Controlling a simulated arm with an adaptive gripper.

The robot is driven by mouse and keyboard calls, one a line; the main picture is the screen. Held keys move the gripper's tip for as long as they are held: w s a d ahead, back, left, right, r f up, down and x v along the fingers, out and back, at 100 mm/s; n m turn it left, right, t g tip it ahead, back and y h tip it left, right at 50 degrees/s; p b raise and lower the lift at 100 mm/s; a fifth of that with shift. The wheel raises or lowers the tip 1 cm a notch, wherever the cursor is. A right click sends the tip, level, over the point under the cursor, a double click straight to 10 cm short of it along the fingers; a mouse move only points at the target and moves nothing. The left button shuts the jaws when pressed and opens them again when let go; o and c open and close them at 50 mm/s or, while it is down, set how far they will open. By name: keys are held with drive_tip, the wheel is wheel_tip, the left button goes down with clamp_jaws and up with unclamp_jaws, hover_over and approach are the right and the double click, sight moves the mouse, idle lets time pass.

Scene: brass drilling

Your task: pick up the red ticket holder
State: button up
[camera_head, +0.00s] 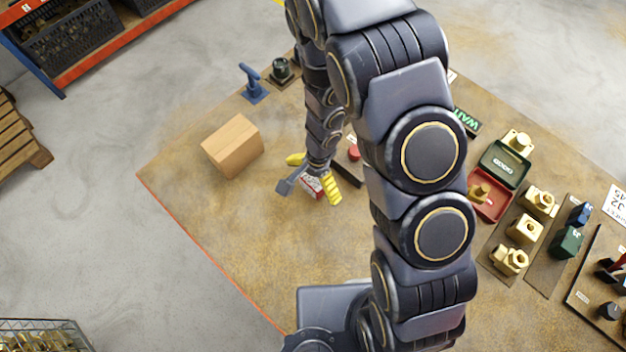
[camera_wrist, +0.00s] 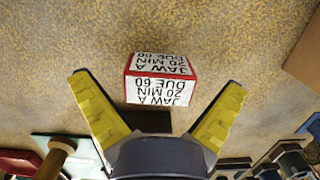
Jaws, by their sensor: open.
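The red ticket holder (camera_wrist: 160,83) is a small block with red edges and white faces printed "JAW A 20 MIN DUE 60", upside down in the wrist view. It sits on the speckled tan bench top. My gripper (camera_wrist: 160,79) is open, with one yellow finger to the left and one to the right of the holder in the picture. I cannot tell its height above the bench. In the head view the holder (camera_head: 312,187) is partly hidden by my gripper (camera_head: 314,174), which points down at it.
A cardboard box (camera_head: 232,146) stands left of my gripper. A red round piece (camera_head: 354,153) and a dark bar (camera_head: 349,174) lie close on the right. A red tray (camera_head: 490,205), a green tray (camera_head: 505,163) and brass fittings (camera_head: 525,229) are farther right. The bench's front left is clear.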

drive_tip(key=shift+f, duration=0.6)
drive_tip(key=c, duration=1.2)
drive_tip(key=shift+o, duration=0.2)
drive_tip(key=shift+r, duration=0.15)
